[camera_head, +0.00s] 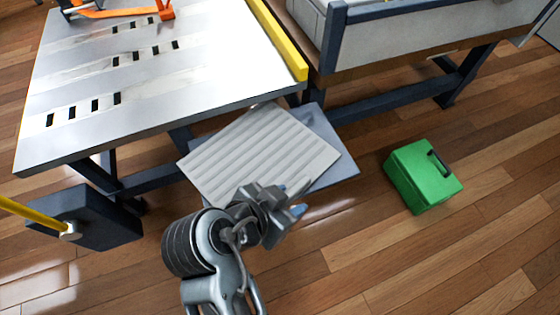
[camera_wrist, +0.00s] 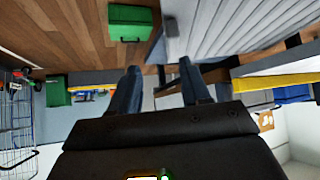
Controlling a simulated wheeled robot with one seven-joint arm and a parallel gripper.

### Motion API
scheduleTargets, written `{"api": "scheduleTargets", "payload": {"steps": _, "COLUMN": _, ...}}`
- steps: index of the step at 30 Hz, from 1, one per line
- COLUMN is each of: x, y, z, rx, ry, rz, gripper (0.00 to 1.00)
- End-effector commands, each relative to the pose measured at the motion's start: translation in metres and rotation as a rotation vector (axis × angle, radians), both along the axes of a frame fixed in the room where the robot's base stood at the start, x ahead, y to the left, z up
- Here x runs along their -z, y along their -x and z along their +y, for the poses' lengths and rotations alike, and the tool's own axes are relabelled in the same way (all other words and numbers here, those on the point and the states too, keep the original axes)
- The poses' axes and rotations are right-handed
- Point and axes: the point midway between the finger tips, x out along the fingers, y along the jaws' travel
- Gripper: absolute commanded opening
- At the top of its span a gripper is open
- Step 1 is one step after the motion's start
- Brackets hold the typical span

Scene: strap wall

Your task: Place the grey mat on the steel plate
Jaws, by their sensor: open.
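The grey mat (camera_head: 255,150), pale and ribbed, lies tilted in the picture over a low blue-grey board (camera_head: 345,167), overhanging its left side. What looks like the steel plate (camera_head: 60,140) is the silver slotted table top behind and to the left, higher than the mat. My gripper (camera_head: 290,199) is at the mat's near edge and covers part of it in the head view. In the wrist view my gripper (camera_wrist: 163,78) has its fingers apart with nothing between them. The mat (camera_wrist: 240,25) shows there beyond the fingers, at upper right.
A green box (camera_head: 422,178) stands on the wooden floor to the right. A yellow rail (camera_head: 280,42) runs along the table's right edge, and orange parts (camera_head: 165,10) lie at its back. A grey-topped bench (camera_head: 420,30) stands at the back right. The floor at lower right is clear.

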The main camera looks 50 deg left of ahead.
Motion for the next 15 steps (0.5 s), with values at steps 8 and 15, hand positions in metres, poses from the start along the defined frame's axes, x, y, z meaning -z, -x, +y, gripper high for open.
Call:
{"api": "scheduleTargets", "payload": {"steps": 8, "x": -0.003, "y": 0.004, "z": 0.022, "rx": 0.04, "ry": -0.006, "rz": -0.002, "gripper": 0.47}}
{"api": "scheduleTargets", "payload": {"steps": 15, "x": 0.015, "y": -0.012, "z": 0.021, "rx": 0.038, "ry": -0.004, "rz": -0.002, "gripper": 0.47}}
